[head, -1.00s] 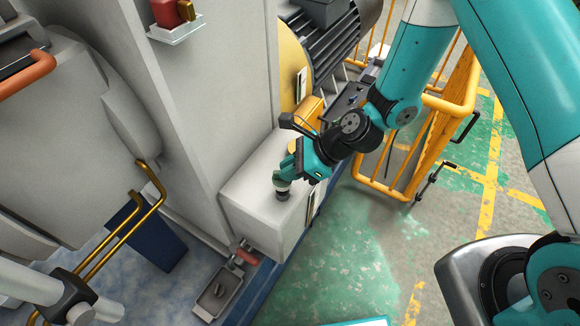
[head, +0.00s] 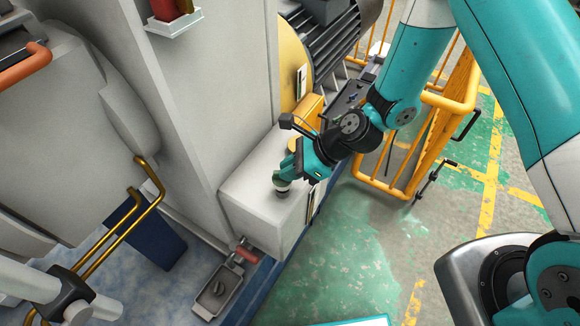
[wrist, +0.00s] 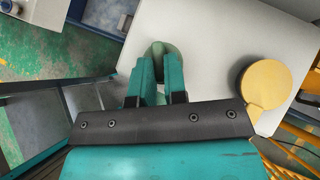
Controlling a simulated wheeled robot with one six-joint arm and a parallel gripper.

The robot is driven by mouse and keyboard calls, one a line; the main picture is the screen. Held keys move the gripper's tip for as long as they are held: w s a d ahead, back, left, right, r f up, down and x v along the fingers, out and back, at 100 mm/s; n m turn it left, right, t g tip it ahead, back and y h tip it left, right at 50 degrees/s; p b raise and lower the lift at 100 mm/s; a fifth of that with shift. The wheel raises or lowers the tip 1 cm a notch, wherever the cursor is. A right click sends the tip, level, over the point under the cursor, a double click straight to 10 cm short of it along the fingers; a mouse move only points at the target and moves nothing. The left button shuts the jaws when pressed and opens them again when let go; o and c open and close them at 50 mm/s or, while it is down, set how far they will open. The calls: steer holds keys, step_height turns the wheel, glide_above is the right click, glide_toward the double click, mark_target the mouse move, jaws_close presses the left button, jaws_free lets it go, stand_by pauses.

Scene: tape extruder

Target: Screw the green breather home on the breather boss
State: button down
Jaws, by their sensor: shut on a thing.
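The green breather (head: 281,183) is a small pale green cap in the head view. It stands over the dark breather boss (head: 284,194) on top of the light grey box. My gripper (head: 284,176) is shut on the breather from above, its arm reaching in from the upper right. In the wrist view the breather (wrist: 158,48) shows as a rounded green ring between the two teal fingers (wrist: 158,66). The boss is hidden there beneath the breather. The thread between breather and boss is too small to make out.
The grey box (head: 250,200) has a bare top around the boss. A yellow round cover (wrist: 266,88) lies to the right in the wrist view. A tall grey cabinet (head: 205,110) stands close on the left. A metal tray (head: 217,292) sits low in front. Yellow railing (head: 385,186) stands right.

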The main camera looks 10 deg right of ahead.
steer(key=shift+f+b, duration=0.35)
steer(key=shift+f, duration=0.2)
steer(key=shift+s, duration=0.1)
steer(key=shift+s+a+r+m+t+h+p, duration=0.1)
steer(key=shift+s+m+t+h+p, duration=0.05)
steer(key=shift+m+t+p, duration=0.4)
steer(key=shift+s+r+m+t+h+p, duration=0.1)
steer(key=shift+m+t+h+p, duration=0.2)
steer(key=shift+m, duration=0.35)
steer(key=shift+f+m+t+h+p, duration=0.25)
steer(key=shift+m+t+p, duration=0.25)
steer(key=shift+m+t, duration=0.5)
steer(key=c, duration=1.1)
jaws_free()
steer(key=shift+r, duration=0.1)
